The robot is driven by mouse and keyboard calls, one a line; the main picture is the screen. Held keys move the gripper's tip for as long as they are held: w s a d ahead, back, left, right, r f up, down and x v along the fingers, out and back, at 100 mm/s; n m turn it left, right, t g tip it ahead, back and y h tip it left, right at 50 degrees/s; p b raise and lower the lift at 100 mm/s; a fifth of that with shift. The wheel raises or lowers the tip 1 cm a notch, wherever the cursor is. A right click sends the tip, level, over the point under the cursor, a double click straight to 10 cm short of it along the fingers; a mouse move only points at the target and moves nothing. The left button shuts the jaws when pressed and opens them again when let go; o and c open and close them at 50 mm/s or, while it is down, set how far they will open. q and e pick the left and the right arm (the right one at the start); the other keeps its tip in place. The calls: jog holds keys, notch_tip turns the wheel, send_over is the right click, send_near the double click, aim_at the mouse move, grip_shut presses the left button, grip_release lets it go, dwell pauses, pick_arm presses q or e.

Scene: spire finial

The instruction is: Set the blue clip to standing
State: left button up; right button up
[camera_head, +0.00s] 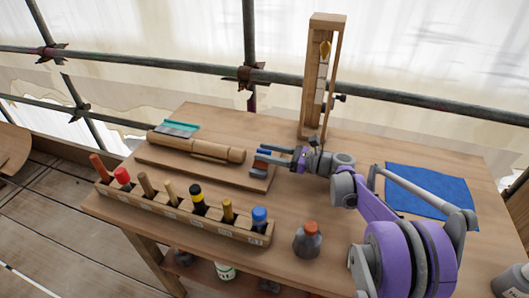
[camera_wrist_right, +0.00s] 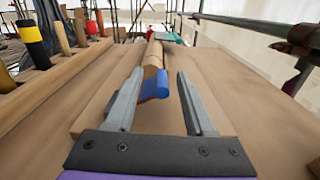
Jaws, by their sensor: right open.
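The blue clip (camera_head: 264,152) is at the right end of the wooden board (camera_head: 255,184), beyond the end of the turned wooden piece (camera_head: 195,149). In the right wrist view, the blue clip (camera_wrist_right: 162,84) shows as a blue rounded part with a darker blue and red part at its left. My right gripper (camera_head: 257,158) is open around it, low over the board. In the right wrist view its two fingers (camera_wrist_right: 160,76) lie to either side of the clip with gaps. Whether the clip stands or lies is hard to tell. My left gripper is not in view.
A wooden rack (camera_head: 180,212) with several capped tools stands along the front. A tall wooden stand (camera_head: 309,95) is at the back. A blue cloth (camera_head: 428,190) lies at the right. A grey bottle with an orange cap (camera_head: 307,240) stands near the front edge.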

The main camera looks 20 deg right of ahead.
jog(key=shift+w+a, duration=0.2)
jog(key=shift+a, duration=0.1)
grip_shut()
